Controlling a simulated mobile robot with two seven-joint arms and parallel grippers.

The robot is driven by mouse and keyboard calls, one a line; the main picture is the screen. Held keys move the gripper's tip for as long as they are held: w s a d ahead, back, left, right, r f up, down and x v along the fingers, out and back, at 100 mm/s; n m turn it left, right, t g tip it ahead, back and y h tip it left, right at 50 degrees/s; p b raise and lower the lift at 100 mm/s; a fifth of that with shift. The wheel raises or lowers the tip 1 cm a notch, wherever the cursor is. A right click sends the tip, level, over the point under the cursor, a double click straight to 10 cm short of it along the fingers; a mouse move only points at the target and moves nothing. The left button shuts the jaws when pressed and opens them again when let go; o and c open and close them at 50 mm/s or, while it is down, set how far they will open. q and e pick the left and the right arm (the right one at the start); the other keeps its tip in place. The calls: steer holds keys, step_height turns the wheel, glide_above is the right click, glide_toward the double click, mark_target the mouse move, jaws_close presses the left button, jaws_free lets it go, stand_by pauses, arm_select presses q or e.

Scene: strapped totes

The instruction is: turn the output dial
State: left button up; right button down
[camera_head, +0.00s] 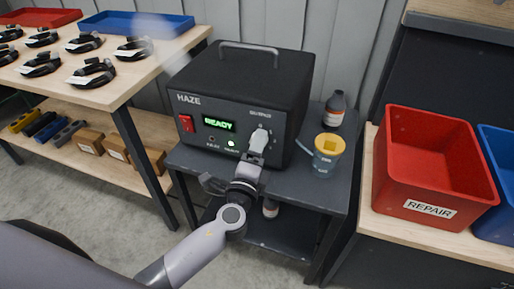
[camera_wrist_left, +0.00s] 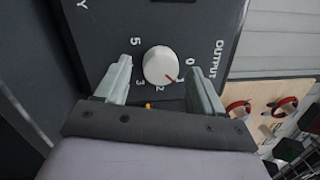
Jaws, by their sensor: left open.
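The black HAZE machine (camera_head: 240,90) stands on a dark cart with its green display reading READY. Its white, round output dial (camera_wrist_left: 162,65) shows in the left wrist view, beside the word OUTPUT and a number scale. My left gripper (camera_head: 258,146) is at the machine's front right and mostly covers the dial in the head view. In the wrist view the left gripper (camera_wrist_left: 161,72) is open, one finger on each side of the dial, with visible gaps. My right gripper is not in view.
A dark bottle (camera_head: 335,108) and a grey cup with yellow top (camera_head: 327,150) stand right of the machine on the cart (camera_head: 200,160). A red REPAIR bin (camera_head: 435,165) is at right. A wooden bench (camera_head: 110,92) with several strapped devices is at left.

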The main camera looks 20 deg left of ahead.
arm_select(q)
steer(key=s, duration=0.7)
steer(key=shift+d+f, duration=0.15)
steer(key=shift+f, duration=0.15)
steer(key=shift+f, duration=0.1)
steer(key=s+a+f+n+g+h, duration=0.35)
steer(key=s+f+n+g, duration=0.55)
steer(key=s+f+n, duration=0.65)
step_height(320, 180, up, 14)
steer(key=s+a+n+p, duration=0.1)
steer(key=p, duration=1.3)
steer(key=shift+s+a+f+n, duration=0.25)
steer(key=shift+a+n, duration=0.1)
steer(key=shift+a, duration=0.05)
